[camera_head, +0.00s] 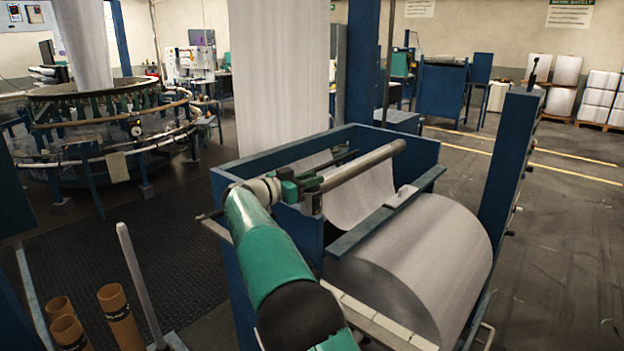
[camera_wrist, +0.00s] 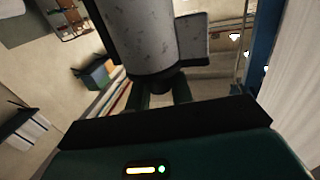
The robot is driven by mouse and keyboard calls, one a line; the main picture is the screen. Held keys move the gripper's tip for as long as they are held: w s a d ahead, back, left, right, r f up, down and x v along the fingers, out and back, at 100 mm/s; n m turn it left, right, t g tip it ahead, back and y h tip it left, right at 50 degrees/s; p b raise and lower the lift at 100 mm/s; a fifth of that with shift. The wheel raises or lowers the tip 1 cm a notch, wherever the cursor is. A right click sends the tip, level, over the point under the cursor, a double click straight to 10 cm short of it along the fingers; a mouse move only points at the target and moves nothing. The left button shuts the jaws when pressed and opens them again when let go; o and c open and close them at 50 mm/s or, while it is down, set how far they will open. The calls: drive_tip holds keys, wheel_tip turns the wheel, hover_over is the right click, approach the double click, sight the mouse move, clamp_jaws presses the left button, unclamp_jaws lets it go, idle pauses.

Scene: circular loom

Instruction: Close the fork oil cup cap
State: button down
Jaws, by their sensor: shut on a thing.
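My gripper (camera_head: 308,187) is at the near left end of a grey roller (camera_head: 362,172) on the blue frame in the head view. In the wrist view, its two green fingers (camera_wrist: 163,95) are shut on a small dark part (camera_wrist: 170,82). That part sits at the base of a speckled grey cylinder (camera_wrist: 140,38) with a block at its right. I cannot tell whether the dark part is the oil cup cap. The cup and the cap's position cannot be made out in the head view, where the gripper and my arm cover that spot.
A large fabric roll (camera_head: 425,260) lies below the roller, with a blue crossbar (camera_head: 385,225) above it. A blue post (camera_head: 508,165) stands at the right. Brown tubes (camera_head: 120,315) stand at the lower left. The circular loom (camera_head: 95,130) is behind left. Open floor lies right.

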drive_tip(key=shift+s+m+g+h, duration=0.1)
drive_tip(key=shift+m+g+h, duration=0.2)
drive_tip(key=shift+g, duration=0.1)
drive_tip(key=c, duration=1.3)
unclamp_jaws()
drive_tip(key=shift+o, duration=0.2)
drive_tip(key=shift+a, duration=0.15)
drive_tip(key=v, duration=1.3)
drive_tip(key=shift+s+a, duration=0.2)
drive_tip(key=shift+a, duration=0.05)
